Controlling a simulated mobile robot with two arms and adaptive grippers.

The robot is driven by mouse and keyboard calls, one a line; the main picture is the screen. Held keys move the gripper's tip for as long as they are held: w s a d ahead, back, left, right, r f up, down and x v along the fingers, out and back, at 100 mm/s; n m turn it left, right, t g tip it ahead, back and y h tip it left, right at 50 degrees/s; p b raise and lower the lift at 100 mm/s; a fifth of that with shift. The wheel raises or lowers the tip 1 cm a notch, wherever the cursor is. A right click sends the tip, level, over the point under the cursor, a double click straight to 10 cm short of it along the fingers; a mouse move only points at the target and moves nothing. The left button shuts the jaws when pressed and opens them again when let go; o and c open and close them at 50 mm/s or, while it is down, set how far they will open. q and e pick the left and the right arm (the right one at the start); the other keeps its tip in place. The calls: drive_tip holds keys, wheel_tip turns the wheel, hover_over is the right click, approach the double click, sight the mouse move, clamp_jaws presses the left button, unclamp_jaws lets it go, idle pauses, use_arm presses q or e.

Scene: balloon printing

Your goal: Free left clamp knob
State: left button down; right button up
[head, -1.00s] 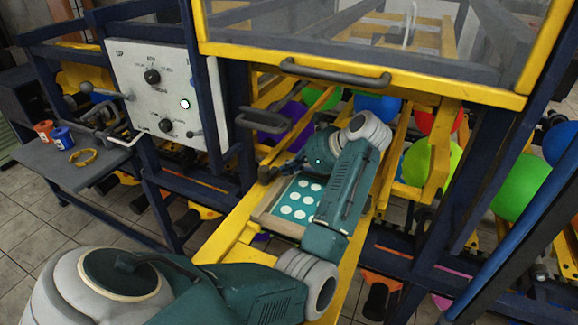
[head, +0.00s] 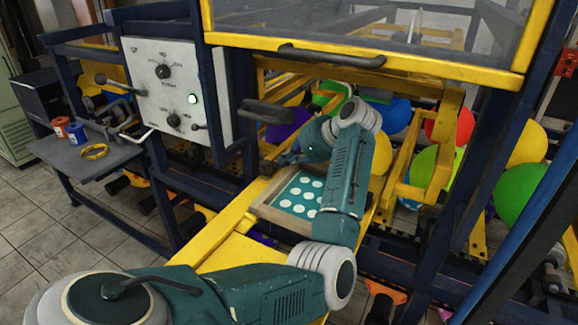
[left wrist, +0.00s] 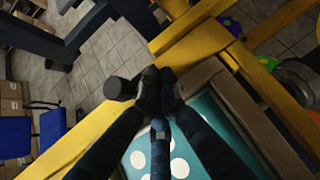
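A black cylindrical clamp knob (left wrist: 120,88) stands by the yellow beam in the left wrist view, just left of my fingertips. It is small and hard to make out in the head view. My left gripper (left wrist: 160,78) has its dark fingers drawn together at the tips, right beside the knob. Whether they touch it I cannot tell. In the head view my left gripper (head: 288,160) is low over the far left corner of the wooden-framed screen (head: 262,208), partly hidden by my wrist. The teal screen with white dots also shows below the fingers in the left wrist view (left wrist: 138,142). My right gripper is out of view.
A white control panel (head: 160,80) stands at the left. A grey side table (head: 85,160) holds red and blue cups and a yellow ring. A yellow hood with a dark handle (head: 330,55) hangs above my arm. Coloured balloons fill the machine behind.

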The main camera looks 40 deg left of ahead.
use_arm(q)
drive_tip(key=shift+f, duration=0.2)
drive_tip(key=shift+d+r, duration=0.1)
drive_tip(key=shift+d, duration=0.1)
drive_tip(key=shift+w+d, duration=0.1)
drive_tip(key=shift+r, duration=0.15)
drive_tip(key=v, duration=1.2)
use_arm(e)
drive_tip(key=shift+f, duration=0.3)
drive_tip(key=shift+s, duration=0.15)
